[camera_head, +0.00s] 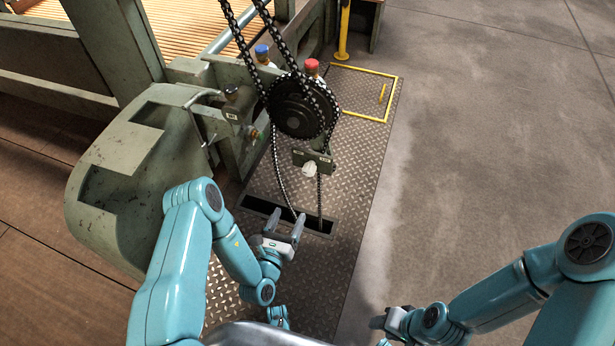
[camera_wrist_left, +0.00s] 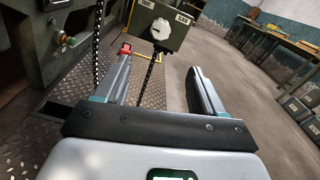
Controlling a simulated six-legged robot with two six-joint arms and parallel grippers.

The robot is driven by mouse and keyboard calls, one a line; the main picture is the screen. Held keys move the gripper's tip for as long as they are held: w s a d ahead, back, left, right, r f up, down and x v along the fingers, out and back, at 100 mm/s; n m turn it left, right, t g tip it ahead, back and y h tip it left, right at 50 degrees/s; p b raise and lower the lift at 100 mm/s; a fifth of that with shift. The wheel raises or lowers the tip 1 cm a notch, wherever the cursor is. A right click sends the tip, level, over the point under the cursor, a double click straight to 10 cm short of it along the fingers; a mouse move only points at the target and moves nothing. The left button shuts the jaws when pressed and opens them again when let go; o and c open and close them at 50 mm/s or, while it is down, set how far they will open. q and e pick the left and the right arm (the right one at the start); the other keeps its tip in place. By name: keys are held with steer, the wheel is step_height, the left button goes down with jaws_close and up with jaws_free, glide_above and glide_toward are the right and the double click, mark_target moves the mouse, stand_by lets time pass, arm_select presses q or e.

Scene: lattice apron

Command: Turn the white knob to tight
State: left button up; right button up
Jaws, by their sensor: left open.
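The white knob (camera_head: 309,169) sits on the face of a small green box (camera_head: 325,163) below the chain wheel. My left gripper (camera_head: 286,219) is open and empty, below and to the left of the knob in the head view. In the left wrist view the knob lies beyond the gap between the fingertips (camera_wrist_left: 160,65), apart from them. My right gripper (camera_head: 392,326) is at the bottom edge, far from the knob; its jaws do not show clearly.
A dark chain wheel (camera_head: 296,108) with hanging chains is just above the box. The chains drop into a floor slot (camera_head: 318,226) near my left gripper. A large green machine housing (camera_head: 120,175) stands at left. The concrete floor (camera_head: 480,150) at right is clear.

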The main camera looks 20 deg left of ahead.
mark_target(308, 174)
arm_select(q)
steer(key=w+b, duration=0.1)
steer(key=w, duration=0.4)
steer(key=w+b, duration=0.1)
steer(key=w, duration=0.4)
steer(key=w+b, duration=0.1)
steer(key=w, duration=0.4)
steer(key=shift+w+d+b, duration=0.3)
steer(key=shift+w, duration=0.05)
steer(key=c, duration=1.1)
